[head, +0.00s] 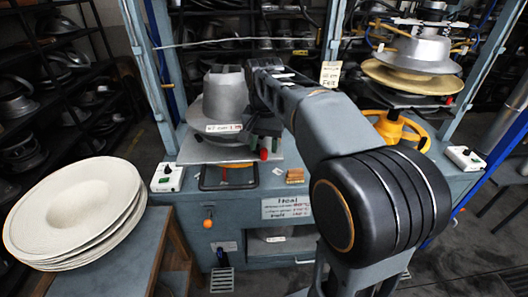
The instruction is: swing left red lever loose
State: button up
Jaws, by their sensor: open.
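The left press carries a grey metal hat block (225,97) with a white label, over a flat metal plate. A small red piece, which looks like the red lever's grip (264,155), shows at the right side of this press. The rest of the lever is hidden behind my gripper or too small to tell. My gripper (263,143) is open, at the right of the hat block and just above the red piece. I cannot tell whether it touches the lever. My arm comes in from the right front and covers the middle of the bench.
A stack of pale felt hats (80,205) stands on a table at the left. A right press has a gold brim plate (410,78) and a yellow wheel (396,130). White switch boxes (168,178) sit at both bench ends. A brown block (295,175) lies near the front edge.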

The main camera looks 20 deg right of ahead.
jog(key=shift+f, duration=1.35)
jog(key=shift+c, duration=0.2)
grip_shut()
